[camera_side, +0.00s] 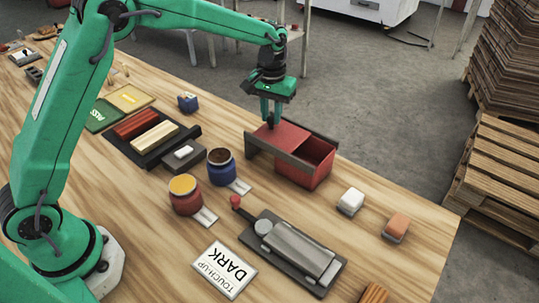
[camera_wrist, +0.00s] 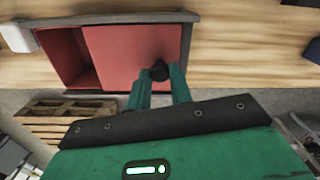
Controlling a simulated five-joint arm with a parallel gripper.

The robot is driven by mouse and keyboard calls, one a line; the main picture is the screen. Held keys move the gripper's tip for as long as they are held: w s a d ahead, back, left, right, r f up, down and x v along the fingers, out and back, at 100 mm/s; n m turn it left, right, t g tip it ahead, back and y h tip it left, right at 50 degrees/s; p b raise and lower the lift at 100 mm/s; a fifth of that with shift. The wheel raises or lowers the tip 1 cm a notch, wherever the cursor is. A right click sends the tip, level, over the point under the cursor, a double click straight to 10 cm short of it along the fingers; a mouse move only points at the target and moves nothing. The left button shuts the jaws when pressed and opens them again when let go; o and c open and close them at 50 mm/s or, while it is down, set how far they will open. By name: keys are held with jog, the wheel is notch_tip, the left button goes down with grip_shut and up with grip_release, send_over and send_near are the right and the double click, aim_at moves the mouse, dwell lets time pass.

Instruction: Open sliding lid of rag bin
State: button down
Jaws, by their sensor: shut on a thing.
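The red rag bin (camera_side: 303,178) stands near the far edge of the wooden table, with dark rails along its top. Its flat red sliding lid (camera_side: 284,135) covers the left part, and the right part of the bin is open, showing a red interior. In the wrist view the lid (camera_wrist: 120,55) lies beside the open part of the bin (camera_wrist: 66,60). My gripper (camera_side: 270,122) is above the lid, its fingers shut on the dark lid knob (camera_wrist: 160,70). The fingers partly hide the knob.
White (camera_side: 351,201) and orange (camera_side: 397,226) blocks lie right of the bin. A blue pot (camera_side: 221,166), a red pot (camera_side: 185,194) and a grey roller device (camera_side: 295,250) stand in front. A "TOUCH-UP DARK" card (camera_side: 224,270) lies nearby. The table edge is close behind the bin.

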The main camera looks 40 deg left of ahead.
jog(key=shift+a, duration=0.7)
jog(key=c, duration=1.3)
grip_release()
jog(key=shift+o, duration=0.2)
jog(key=shift+r, duration=0.15)
notch_tip(320, 180, up, 8)
jog(key=shift+f, duration=0.2)
jog(key=shift+r, duration=0.1)
